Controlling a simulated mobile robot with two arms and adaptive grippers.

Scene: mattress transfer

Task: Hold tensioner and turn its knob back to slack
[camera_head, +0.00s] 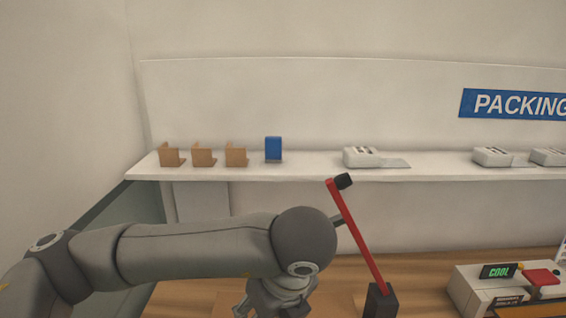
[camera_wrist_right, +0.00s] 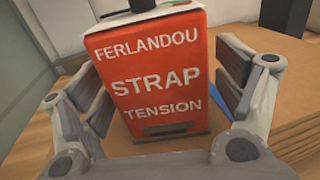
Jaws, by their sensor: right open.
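The tensioner is a red box (camera_wrist_right: 152,110) lettered "FERLANDOU STRAP TENSION", filling the middle of the right wrist view. A dark part (camera_wrist_right: 141,5), perhaps its knob, shows on its top at the picture's edge. My right gripper (camera_wrist_right: 156,75) is open, with one finger on each side of the box; I cannot tell whether either touches it. In the head view my left arm comes in from the left, and my left gripper (camera_head: 275,302) is partly cut off at the bottom edge. Its fingers are not clear. The tensioner is not identifiable in the head view.
A red bar (camera_head: 356,235) with a black end rises from a black base (camera_head: 380,301), close to my left wrist. A white unit (camera_head: 492,288) reading "COOL" stands at right. A shelf (camera_head: 310,170) behind holds brown holders (camera_head: 204,156), a blue block (camera_head: 273,148) and white devices (camera_head: 361,156).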

